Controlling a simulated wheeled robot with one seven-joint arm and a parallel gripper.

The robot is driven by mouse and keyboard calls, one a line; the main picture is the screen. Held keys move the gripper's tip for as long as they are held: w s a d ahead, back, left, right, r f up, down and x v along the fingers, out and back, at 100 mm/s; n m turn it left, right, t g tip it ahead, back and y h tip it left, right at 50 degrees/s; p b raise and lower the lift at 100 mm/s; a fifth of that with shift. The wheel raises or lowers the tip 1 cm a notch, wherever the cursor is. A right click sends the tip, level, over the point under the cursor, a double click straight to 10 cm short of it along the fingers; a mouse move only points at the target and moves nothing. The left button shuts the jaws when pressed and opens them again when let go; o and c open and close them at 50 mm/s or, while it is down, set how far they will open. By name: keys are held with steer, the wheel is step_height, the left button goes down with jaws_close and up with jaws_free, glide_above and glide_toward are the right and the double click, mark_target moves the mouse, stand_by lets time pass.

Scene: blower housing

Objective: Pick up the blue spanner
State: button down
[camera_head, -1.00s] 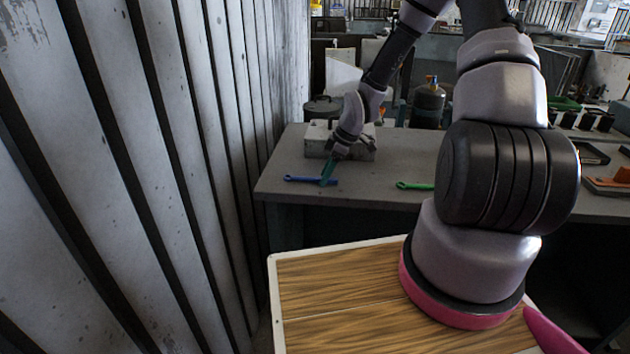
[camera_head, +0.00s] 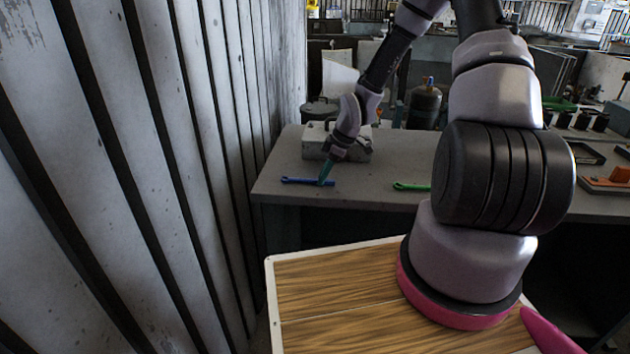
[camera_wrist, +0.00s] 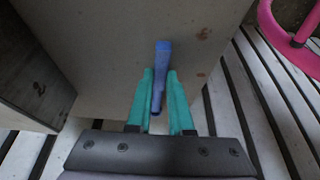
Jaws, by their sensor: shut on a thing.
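The blue spanner (camera_head: 300,181) lies on or just at the grey table top, near its front left edge in the head view. My gripper (camera_head: 326,178) reaches down to the spanner's right part. In the wrist view the blue spanner (camera_wrist: 162,62) runs between the two teal fingers of my gripper (camera_wrist: 161,100), which are shut on it. One end of the spanner extends beyond the fingertips. I cannot tell whether the spanner is lifted off the surface.
A green spanner (camera_head: 411,187) lies to the right on the same grey table (camera_head: 385,160). A grey metal box (camera_head: 318,141) stands behind my gripper. A ribbed metal wall (camera_head: 200,150) rises close on the left. A gas bottle (camera_head: 424,105) stands behind the table.

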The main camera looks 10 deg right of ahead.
steer(key=shift+r, duration=0.1)
step_height(320, 180, up, 10)
stand_by(0.4)
